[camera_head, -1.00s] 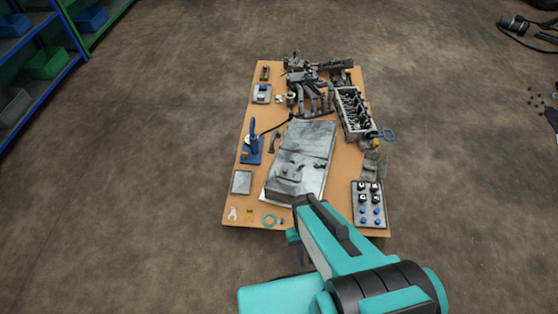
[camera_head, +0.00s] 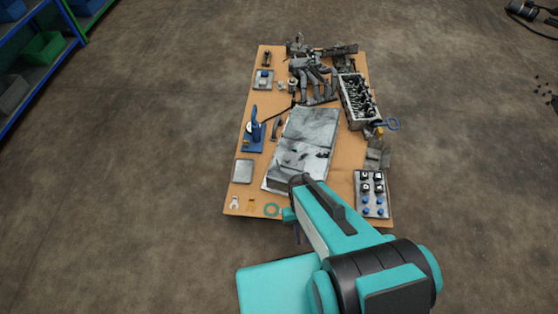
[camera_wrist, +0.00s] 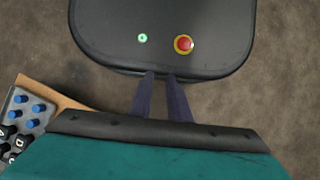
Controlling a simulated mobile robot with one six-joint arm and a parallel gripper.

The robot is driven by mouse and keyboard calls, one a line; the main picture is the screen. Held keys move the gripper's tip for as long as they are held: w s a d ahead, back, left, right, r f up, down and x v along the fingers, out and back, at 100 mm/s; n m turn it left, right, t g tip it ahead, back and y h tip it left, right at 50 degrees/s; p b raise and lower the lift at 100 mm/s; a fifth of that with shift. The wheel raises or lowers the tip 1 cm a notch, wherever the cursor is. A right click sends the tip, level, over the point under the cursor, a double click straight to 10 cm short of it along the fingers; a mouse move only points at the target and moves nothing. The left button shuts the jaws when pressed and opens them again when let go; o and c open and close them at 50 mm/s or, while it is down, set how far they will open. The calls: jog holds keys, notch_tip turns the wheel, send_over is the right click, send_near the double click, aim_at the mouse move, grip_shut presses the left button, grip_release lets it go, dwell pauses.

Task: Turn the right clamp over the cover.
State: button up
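A large grey, worn metal piece (camera_head: 308,135) with flat panels lies in the middle of the table in the head view. It may be the cover, but I cannot tell for sure. Small dark parts show on its lower half; no clamp can be made out at this size. My arm hides the area at its lower right. My gripper (camera_wrist: 162,78) shows in the wrist view as two dark purple fingers with a narrow gap and nothing between them. It points down over a dark grey panel, away from the grey metal piece.
Shelves (camera_head: 42,45) stand far left.

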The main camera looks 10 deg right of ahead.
jog(key=w+f+t+b, duration=0.1)
jog(key=w+f+b, duration=0.2)
jog(key=w+b, duration=0.55)
notch_tip(320, 180, up, 9)
jog(key=t+b, duration=0.4)
jog(key=b, duration=0.9)
send_over(279, 162)
jog(key=shift+w+n, duration=0.15)
jog(key=shift+n, duration=0.15)
jog(key=shift+f, duration=0.1)
notch_tip(279, 162, down, 14)
jog(key=b, duration=0.4)
jog(key=shift+r, duration=0.2)
